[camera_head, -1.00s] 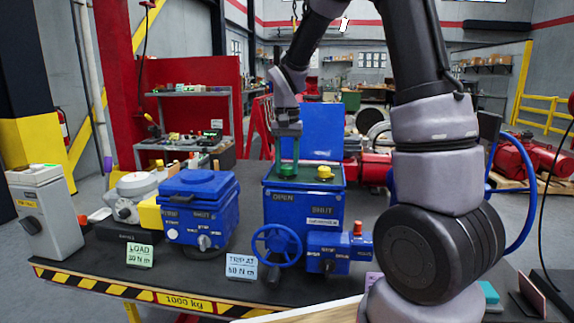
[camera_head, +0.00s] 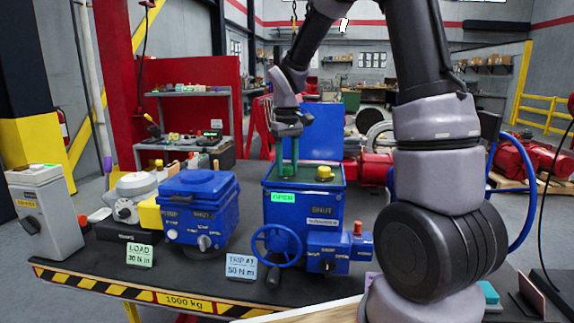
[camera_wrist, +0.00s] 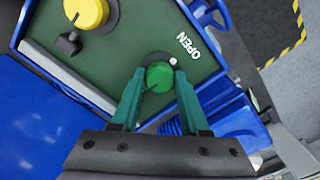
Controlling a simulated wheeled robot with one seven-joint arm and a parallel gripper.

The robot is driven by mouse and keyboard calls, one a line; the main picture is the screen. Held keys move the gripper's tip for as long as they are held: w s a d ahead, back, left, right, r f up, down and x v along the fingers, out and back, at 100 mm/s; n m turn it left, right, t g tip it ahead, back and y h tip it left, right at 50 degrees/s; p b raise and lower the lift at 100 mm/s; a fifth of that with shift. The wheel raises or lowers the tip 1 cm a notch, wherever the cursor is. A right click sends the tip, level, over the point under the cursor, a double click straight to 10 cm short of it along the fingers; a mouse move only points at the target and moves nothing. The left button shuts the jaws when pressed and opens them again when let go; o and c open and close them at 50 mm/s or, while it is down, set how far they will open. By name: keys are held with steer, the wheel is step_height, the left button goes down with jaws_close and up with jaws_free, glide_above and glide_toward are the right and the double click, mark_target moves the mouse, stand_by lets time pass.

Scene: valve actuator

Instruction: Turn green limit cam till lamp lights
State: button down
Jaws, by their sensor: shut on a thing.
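The green limit cam (camera_wrist: 159,77) sits on the green top of the blue actuator (camera_head: 304,214), near the OPEN marking in the wrist view. My gripper (camera_wrist: 158,90) is shut on this cam from above, one green finger on each side. In the head view my gripper (camera_head: 287,170) points down at the actuator top, and the fingers mostly hide the cam. The OPEN lamp (camera_head: 283,197) on the actuator front is lit bright green. The SHUT label (camera_head: 322,211) beside it is dark. A yellow cam (camera_wrist: 86,13) stands apart from the green one; it also shows in the head view (camera_head: 325,173).
A raised blue cover (camera_head: 322,131) stands behind the open top. A blue handwheel (camera_head: 276,246) and a box with a red knob (camera_head: 357,229) are at the front. A second blue actuator (camera_head: 200,210) stands to the left.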

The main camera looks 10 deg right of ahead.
mark_target(287, 166)
steer(key=shift+n, duration=0.3)
steer(key=shift+c, duration=2)
jaws_free()
steer(key=shift+r, duration=0.1)
step_height(287, 166, up, 11)
steer(key=shift+f, duration=0.2)
